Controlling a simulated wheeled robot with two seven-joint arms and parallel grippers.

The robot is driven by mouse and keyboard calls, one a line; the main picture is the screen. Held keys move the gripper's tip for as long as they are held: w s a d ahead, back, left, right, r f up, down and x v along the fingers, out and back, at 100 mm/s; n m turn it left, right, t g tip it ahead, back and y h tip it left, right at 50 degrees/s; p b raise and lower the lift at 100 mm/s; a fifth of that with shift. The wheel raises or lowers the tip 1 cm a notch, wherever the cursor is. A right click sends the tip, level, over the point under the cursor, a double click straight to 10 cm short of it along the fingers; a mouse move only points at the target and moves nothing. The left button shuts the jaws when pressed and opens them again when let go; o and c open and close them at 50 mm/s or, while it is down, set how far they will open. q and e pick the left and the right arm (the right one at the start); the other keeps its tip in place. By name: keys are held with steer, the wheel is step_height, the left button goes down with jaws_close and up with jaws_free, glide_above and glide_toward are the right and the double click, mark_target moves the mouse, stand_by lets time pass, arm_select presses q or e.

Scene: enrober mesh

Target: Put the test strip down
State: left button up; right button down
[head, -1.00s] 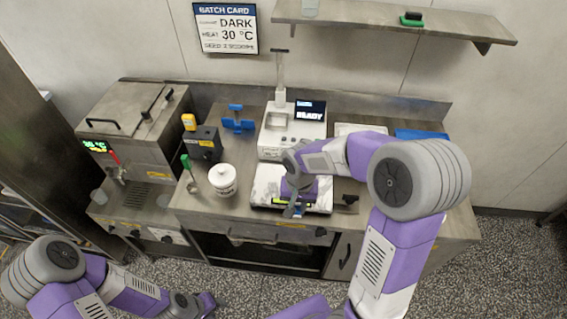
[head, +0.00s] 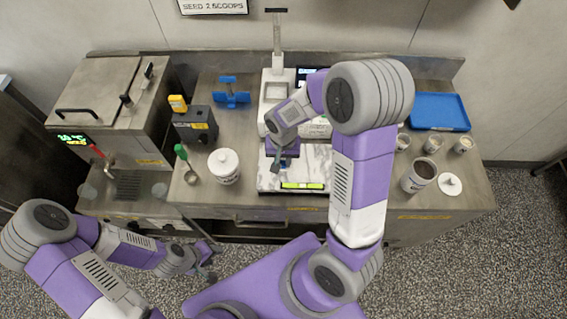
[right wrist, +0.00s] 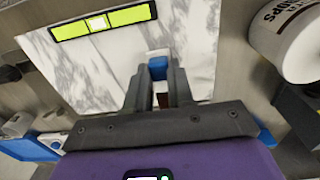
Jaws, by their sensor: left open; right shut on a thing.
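My right gripper (head: 279,167) points down over the white marble slab (head: 318,160) on the counter. In the right wrist view its two fingers (right wrist: 154,92) are shut on the test strip (right wrist: 157,66), a small piece with white and blue parts and a dark reddish end between the fingers. The strip is over the slab; I cannot tell whether it touches. A yellow-green bar (head: 302,186) with a white middle lies along the slab's front edge. My left gripper (head: 208,264) is open and empty, low in front of the counter.
A white lidded tub (head: 224,167) stands left of the slab, near a green-handled ladle (head: 181,152). A white instrument (head: 275,92) stands behind.

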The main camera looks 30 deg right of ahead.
mark_target(283, 162)
step_height(283, 162, down, 3)
steer(key=shift+s+r, duration=0.1)
steer(key=shift+r, duration=0.1)
steer(key=shift+f, duration=0.15)
steer(key=shift+f+b, duration=0.2)
steer(key=shift+b, duration=0.15)
steer(key=c, duration=1)
jaws_free()
steer(key=shift+r, duration=0.1)
